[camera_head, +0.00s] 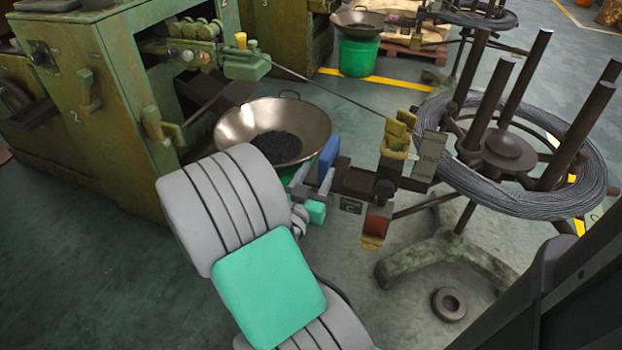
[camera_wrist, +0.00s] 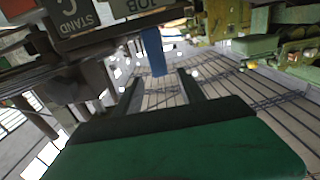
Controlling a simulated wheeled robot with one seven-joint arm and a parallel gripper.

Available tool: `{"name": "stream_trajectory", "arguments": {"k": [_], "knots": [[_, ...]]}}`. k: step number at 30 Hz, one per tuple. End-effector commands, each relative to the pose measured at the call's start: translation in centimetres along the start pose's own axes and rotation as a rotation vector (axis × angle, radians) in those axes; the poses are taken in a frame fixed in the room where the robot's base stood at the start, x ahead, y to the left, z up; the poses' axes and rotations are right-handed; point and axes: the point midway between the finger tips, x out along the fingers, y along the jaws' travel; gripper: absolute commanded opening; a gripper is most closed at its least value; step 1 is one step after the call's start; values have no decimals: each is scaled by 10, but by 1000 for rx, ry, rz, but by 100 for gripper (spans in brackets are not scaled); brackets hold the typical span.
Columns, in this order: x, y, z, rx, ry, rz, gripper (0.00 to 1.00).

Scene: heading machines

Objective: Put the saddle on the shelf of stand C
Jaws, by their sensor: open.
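Stand C's plate marked C (camera_head: 350,205) hangs on the front of a dark bracket, which looks like its shelf (camera_head: 357,182). The plate also shows in the wrist view (camera_wrist: 75,18). A blue block (camera_head: 328,158) stands upright at the shelf's left end; it may be the saddle, but I cannot tell for sure. In the wrist view the blue block (camera_wrist: 153,52) is just ahead of and between my fingertips. My gripper (camera_head: 312,172) is open at the shelf's left end. Whether a finger touches the block is not clear.
Yellow blocks (camera_head: 397,135) and a hanging grey card (camera_head: 429,157) are right of the shelf. A red-orange part (camera_head: 377,226) hangs below. A wire coil (camera_head: 540,190) with upright posts stands at right. A metal pan (camera_head: 235,128) and green machine (camera_head: 105,110) lie behind my arm.

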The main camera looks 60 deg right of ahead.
Motion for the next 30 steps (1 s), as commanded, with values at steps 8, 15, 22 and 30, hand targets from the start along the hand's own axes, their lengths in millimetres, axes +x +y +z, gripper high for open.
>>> {"name": "stream_trajectory", "arguments": {"k": [8,15,22,30], "knots": [[-10,-14,27,22,-198,71,47],[-196,-155,95,-379,-1007,-438,47],[-353,-165,56,-903,-1153,-1093,47],[-365,-159,52,-972,-1150,-1166,47]]}}
